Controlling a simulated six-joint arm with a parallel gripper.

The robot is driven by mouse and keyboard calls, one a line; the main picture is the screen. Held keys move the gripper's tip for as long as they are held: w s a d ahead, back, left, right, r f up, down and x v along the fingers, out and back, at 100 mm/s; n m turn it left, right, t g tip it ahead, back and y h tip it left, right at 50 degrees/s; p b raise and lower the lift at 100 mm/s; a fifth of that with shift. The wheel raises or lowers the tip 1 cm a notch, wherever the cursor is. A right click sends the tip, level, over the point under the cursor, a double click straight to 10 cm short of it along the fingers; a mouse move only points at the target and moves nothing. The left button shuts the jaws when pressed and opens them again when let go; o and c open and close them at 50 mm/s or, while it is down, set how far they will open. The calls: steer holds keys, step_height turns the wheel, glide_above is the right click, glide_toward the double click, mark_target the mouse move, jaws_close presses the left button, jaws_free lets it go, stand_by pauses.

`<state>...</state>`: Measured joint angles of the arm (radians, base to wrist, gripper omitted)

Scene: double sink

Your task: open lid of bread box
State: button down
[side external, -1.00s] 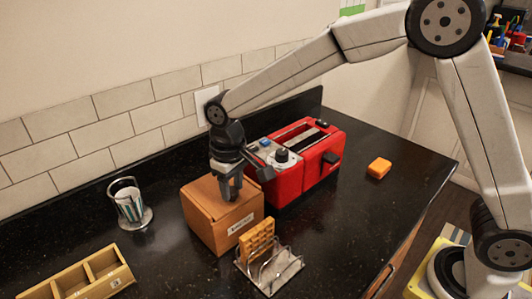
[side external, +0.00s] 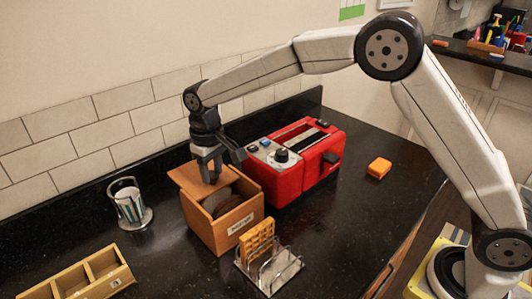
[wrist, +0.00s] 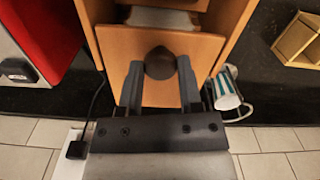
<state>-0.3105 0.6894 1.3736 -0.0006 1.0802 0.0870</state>
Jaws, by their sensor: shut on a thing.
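The wooden bread box (side external: 236,219) stands on the black counter with a label on its front. Its lid (side external: 187,178) is slid back toward the wall, so the front part of the box is uncovered and dark round slices (side external: 226,200) show inside. My gripper (side external: 210,180) is over the lid. In the wrist view my gripper (wrist: 160,82) is shut around the lid's dark round knob (wrist: 160,62), with one finger on each side. The lid (wrist: 150,95) also shows there beneath the fingers.
A red toaster (side external: 300,165) stands close to the right of the box. A wire rack (side external: 272,270) with waffles is in front. A cup in a metal holder (side external: 130,205) and a wooden compartment tray (side external: 88,278) are at left. An orange block (side external: 378,168) lies at right.

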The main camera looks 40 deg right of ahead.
steer(key=shift+w+r, duration=0.15)
steer(key=shift+w, duration=2.25)
steer(key=shift+c, duration=1.3)
jaws_free()
step_height(320, 180, up, 8)
steer(key=shift+s, duration=0.1)
